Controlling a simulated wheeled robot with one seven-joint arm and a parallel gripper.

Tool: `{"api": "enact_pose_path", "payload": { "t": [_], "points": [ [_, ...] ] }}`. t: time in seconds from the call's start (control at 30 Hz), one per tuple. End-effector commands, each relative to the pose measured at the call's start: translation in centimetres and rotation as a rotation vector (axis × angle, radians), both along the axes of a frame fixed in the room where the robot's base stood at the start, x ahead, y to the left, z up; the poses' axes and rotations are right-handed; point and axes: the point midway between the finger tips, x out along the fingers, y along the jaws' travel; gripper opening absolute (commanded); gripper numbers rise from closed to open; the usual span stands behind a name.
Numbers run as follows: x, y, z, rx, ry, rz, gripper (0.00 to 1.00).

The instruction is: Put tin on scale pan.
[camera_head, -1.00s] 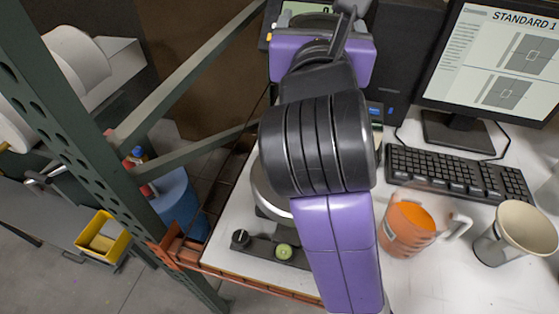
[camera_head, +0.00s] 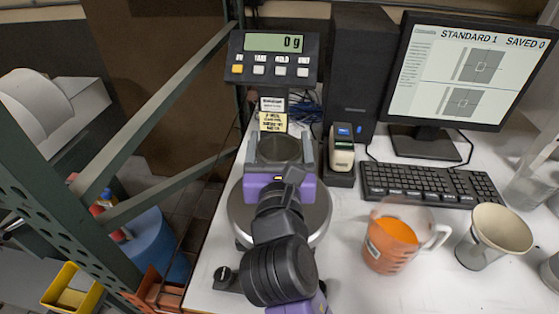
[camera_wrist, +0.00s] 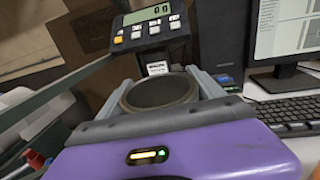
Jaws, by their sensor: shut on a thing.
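The tin (camera_head: 280,148) is a dark, open-topped round can. It also shows in the wrist view (camera_wrist: 160,92), between the two grey fingers. My gripper (camera_head: 280,156) is shut on the tin's sides and holds it upright over the back part of the scale pan, as seen in the head view. The scale pan (camera_head: 236,213) is a round metal plate, partly hidden by my arm. The scale's display (camera_head: 276,43) reads 0 g. Whether the tin's bottom touches the pan is hidden by my gripper.
A keyboard (camera_head: 430,184), a monitor (camera_head: 475,70) and a small handheld device (camera_head: 341,150) are behind. A green rack post (camera_head: 60,200) stands at the left.

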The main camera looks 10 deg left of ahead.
Motion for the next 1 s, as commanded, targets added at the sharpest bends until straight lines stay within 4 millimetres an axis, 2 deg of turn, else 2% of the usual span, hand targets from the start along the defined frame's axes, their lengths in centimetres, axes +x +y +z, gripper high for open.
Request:
{"api": "enact_pose_path", "payload": {
  "t": [0.17, 0.4, 0.8, 0.83, 0.93, 1.0],
  "points": [
    [0.0, 0.0, -1.0, -0.002, 0.000, -0.001, 0.36],
    [0.0, 0.0, -4.4, -0.003, 0.001, 0.000, 0.36],
    [0.0, 0.0, -4.9, -0.001, 0.000, 0.000, 0.36],
    [0.0, 0.0, -4.9, -0.001, 0.000, 0.000, 0.79],
    [0.0, 0.0, -4.8, -0.001, 0.000, 0.000, 0.98],
    [0.0, 0.0, -4.8, -0.001, 0.000, 0.000, 0.98]
  ]
}}
